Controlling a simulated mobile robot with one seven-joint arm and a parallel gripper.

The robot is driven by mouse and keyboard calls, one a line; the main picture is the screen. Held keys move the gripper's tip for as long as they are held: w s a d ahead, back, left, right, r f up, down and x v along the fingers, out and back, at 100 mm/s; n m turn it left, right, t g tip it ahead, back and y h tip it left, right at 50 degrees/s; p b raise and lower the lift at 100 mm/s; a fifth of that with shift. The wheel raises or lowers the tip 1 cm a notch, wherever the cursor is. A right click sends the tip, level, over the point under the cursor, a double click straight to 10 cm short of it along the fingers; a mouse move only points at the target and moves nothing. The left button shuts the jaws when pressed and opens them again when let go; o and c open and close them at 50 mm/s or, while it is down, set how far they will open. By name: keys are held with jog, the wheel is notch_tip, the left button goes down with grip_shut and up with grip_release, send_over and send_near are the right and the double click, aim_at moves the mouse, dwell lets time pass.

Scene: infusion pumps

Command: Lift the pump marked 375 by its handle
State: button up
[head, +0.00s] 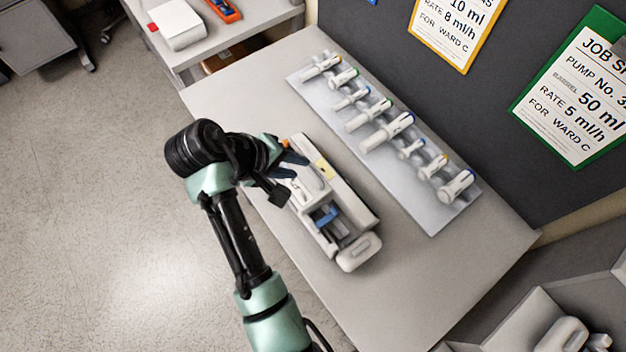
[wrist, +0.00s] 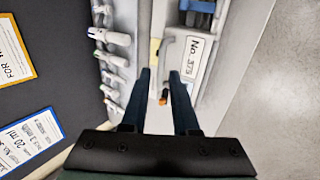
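The white pump (head: 357,206) lies on the grey table, and its label (wrist: 194,60) reads "No. 375" in the wrist view. It has a blue part (head: 325,215) near its lower end. A pale raised bar that looks like its handle (wrist: 168,58) runs beside the label. My gripper (head: 287,175) is over the pump's upper left part. In the wrist view my gripper (wrist: 160,74) has its two dark fingers apart, with nothing clasped. The pale bar lies near the right finger; I cannot tell whether it is between the fingers or at what depth.
A pale tray (head: 433,222) with several syringes with coloured ends lies behind the pump. A dark wall panel (head: 390,60) with job sheets rises behind it. The table (head: 430,290) is clear at the lower right. Another table stands at upper left.

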aim_at(312, 172)
jog(key=shift+p+x, duration=0.7)
jog(key=shift+x, duration=2.85)
jog(key=shift+s+a+f, duration=0.1)
jog(key=shift+s+a, duration=0.05)
grip_shut()
jog(key=shift+r, duration=0.25)
